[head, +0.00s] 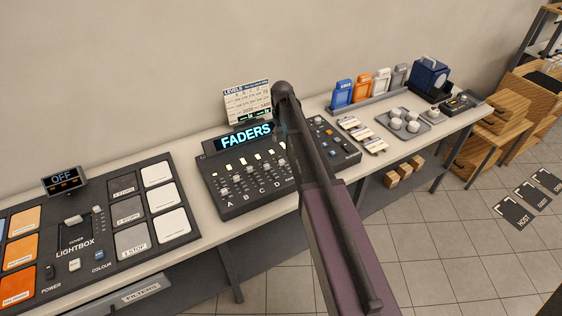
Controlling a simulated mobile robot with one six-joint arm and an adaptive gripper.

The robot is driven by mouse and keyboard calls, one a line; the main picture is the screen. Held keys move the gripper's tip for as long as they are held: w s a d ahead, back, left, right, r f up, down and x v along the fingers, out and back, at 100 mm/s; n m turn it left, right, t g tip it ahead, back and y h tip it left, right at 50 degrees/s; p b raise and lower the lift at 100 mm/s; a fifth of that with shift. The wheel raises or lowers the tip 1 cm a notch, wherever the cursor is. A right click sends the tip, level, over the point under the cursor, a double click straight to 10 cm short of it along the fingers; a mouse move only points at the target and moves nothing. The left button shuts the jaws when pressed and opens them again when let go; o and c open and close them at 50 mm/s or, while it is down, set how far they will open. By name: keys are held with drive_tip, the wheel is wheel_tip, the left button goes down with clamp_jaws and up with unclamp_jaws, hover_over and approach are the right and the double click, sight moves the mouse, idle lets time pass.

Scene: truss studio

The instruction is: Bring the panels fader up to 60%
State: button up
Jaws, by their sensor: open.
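The dark fader console (241,204) stands on the long pale bench in the head view, its lit display (246,138) reading FADERS. My gripper does not show; the arm covers that area.
Left is a lightbox console (75,275) with a small OFF display (62,180). Right are several upright coloured holders (342,94), a tray with white knobs (411,127) and a blue box (428,77). Wooden crates (500,118) stand at far right.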

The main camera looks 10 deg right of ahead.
sight(282, 160)
drive_tip(key=shift+f+b, duration=6.8)
drive_tip(key=shift+f, duration=0.05)
clamp_jaws()
drive_tip(key=shift+w, duration=0.1)
